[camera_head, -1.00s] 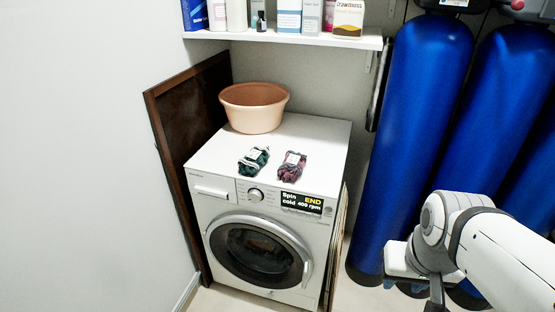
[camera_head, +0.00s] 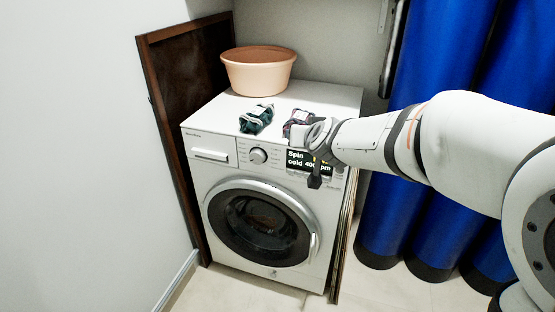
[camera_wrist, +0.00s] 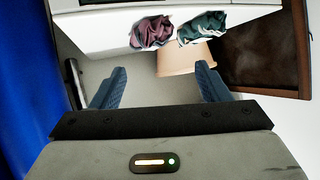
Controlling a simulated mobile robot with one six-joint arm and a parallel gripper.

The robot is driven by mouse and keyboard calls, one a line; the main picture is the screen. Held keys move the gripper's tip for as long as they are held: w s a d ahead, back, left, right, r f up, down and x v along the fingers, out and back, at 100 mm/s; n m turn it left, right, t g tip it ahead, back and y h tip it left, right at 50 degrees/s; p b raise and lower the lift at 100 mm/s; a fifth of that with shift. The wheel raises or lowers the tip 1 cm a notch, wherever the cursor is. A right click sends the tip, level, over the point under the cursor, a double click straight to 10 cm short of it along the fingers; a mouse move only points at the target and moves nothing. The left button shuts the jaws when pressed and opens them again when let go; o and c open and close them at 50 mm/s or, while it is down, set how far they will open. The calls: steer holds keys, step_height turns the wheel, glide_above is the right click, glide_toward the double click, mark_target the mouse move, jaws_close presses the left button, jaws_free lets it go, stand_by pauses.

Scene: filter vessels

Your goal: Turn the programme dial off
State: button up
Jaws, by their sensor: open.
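The programme dial (camera_head: 258,156) is a round silver knob on the front panel of the white washing machine (camera_head: 215,175), between the drawer and the display. I cannot make out the dial in the wrist view.
A green bundle (camera_head: 257,119) and a purple bundle (camera_head: 296,122) lie on the machine's top, before a peach basin (camera_head: 258,72). A brown framed board (camera_head: 180,110) leans at the left. Blue tanks (camera_head: 395,215) stand at the right. The floor in front is clear.

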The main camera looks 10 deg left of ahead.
steer(key=w+a+f+m+t+h+b, duration=0.15)
steer(key=w+a+f+t+b, duration=0.3)
steer(key=a+f+b, duration=0.5)
steer(key=m+t+h+b, duration=0.2)
steer(key=h+b, duration=0.2)
steer(key=h, duration=0.1)
glide_toward(256, 160)
steer(key=w, duration=0.1)
steer(key=w+b, duration=0.1)
steer(key=w, duration=0.3)
steer(key=w+b, duration=0.1)
steer(key=w, duration=0.1)
steer(key=shift+w+d+r+b, duration=0.1)
steer(key=shift+w+d+b, duration=0.2)
steer(key=shift+w+d, duration=0.05)
steer(key=shift+w+r, duration=0.1)
steer(key=shift+w, duration=0.4)
steer(key=c, duration=0.9)
steer(key=shift+d, duration=0.15)
steer(key=shift+c, duration=0.3)
